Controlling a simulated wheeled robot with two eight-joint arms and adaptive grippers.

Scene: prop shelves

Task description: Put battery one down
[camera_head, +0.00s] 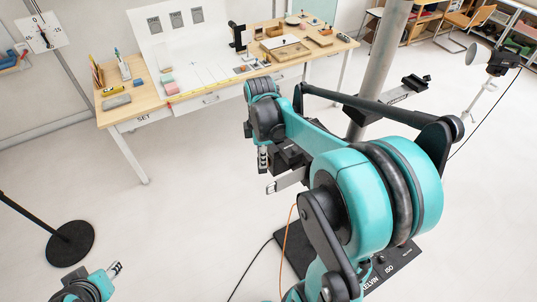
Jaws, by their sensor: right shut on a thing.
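My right gripper (274,172) hangs below its teal wrist near the middle of the view, above the open floor and apart from the table. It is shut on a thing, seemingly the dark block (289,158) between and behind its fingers. I take this to be battery one, but the arm and fingers hide much of it and no label can be read. My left gripper (115,268) shows only in part at the lower left corner, low and far from the table. I cannot tell whether it is open or shut.
A long wooden table (145,98) with a white sheet, boards and small blocks stands at the back. A black round stand base (70,243) is at the left. A grey column (380,60) rises behind my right arm.

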